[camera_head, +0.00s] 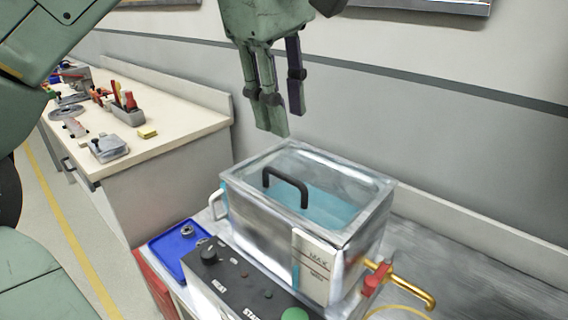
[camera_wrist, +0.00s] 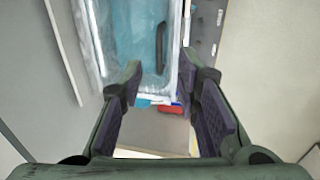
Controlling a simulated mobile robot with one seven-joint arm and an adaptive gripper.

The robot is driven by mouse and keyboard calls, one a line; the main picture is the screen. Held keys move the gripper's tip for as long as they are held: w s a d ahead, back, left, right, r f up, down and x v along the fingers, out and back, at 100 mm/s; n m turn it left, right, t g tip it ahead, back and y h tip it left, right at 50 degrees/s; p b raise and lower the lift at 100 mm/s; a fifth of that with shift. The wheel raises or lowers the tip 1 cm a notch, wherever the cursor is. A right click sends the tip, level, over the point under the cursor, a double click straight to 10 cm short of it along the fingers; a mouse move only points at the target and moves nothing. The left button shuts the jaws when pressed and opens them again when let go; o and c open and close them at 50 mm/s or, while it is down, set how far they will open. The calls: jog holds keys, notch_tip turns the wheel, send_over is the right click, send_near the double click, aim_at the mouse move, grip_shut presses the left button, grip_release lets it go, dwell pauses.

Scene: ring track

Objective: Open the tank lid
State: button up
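The tank (camera_head: 345,235) is a metal box with blue liquid inside, standing on a metal bench. Its clear lid (camera_head: 335,180) lies flat and closed on top, with a black arched handle (camera_head: 287,186). My gripper (camera_head: 281,122) hangs above and behind the tank, apart from the lid, with its fingers pointing down. In the wrist view the gripper (camera_wrist: 166,90) is open and empty. The lid (camera_wrist: 125,40) and its handle (camera_wrist: 160,48) show beyond the fingertips there, toward the top of the picture.
A control panel (camera_head: 240,285) with a green button stands before the tank. A blue tray (camera_head: 170,250) with a small metal part lies left of it. A brass tap (camera_head: 405,285) with a red handle juts out right. A workbench (camera_head: 165,137) with tools stands left; the wall is behind.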

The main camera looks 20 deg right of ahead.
aim_at(295, 179)
jog(key=f+b, duration=0.1)
jog(key=f, duration=0.2)
jog(key=d+f+b, duration=0.1)
jog(key=f, duration=0.3)
jog(key=w+f+b, duration=0.1)
jog(key=f, duration=0.2)
jog(key=shift+d+f, duration=0.25)
jog(key=shift+d, duration=0.15)
jog(key=shift+c, duration=0.2)
grip_shut()
